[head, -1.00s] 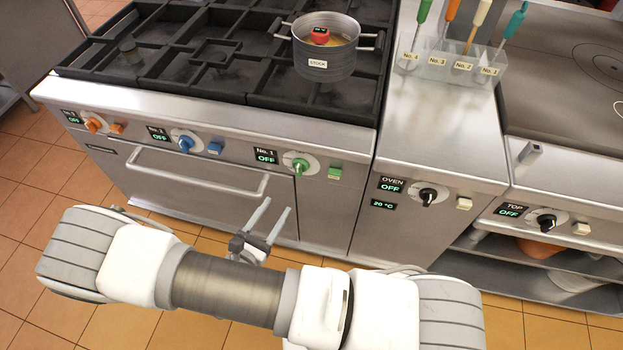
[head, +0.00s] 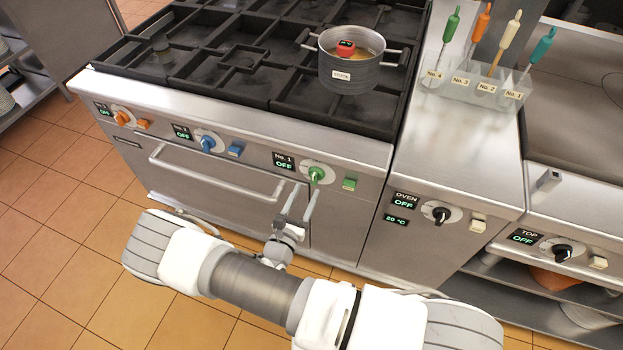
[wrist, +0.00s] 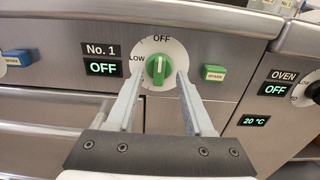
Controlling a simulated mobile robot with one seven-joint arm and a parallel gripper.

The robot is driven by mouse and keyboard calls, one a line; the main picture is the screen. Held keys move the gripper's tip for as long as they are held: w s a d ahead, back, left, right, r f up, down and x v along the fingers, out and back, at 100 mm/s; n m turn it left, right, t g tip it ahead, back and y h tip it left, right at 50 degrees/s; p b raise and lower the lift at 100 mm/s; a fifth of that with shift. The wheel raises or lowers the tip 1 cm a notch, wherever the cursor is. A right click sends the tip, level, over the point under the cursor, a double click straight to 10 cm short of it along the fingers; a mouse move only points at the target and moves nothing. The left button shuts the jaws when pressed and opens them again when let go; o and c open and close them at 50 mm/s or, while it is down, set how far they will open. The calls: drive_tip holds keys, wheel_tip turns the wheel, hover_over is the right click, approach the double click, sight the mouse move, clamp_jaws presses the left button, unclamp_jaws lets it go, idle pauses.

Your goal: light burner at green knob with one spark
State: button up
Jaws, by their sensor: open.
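The green knob (head: 316,175) sits on a white dial on the stove's front panel, with its pointer upright toward OFF in the wrist view (wrist: 159,70). Its display (wrist: 103,68) reads No. 1 OFF. The green spark button (head: 349,184) is just right of the dial and shows in the wrist view (wrist: 214,73). My gripper (head: 304,188) is open and empty. In the wrist view its two fingers (wrist: 158,78) stand on either side of the knob, close to it; I cannot tell whether they touch. No flame shows on the burners.
A grey pot (head: 351,62) with a red item inside stands on the black grates. The blue knob (head: 207,144) and orange knob (head: 122,118) are to the left, with a long oven handle (head: 215,178) below. The oven knob (head: 440,214) is to the right.

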sight(313, 178)
drive_tip(key=x, duration=0.5)
drive_tip(key=shift+w, duration=0.2)
clamp_jaws()
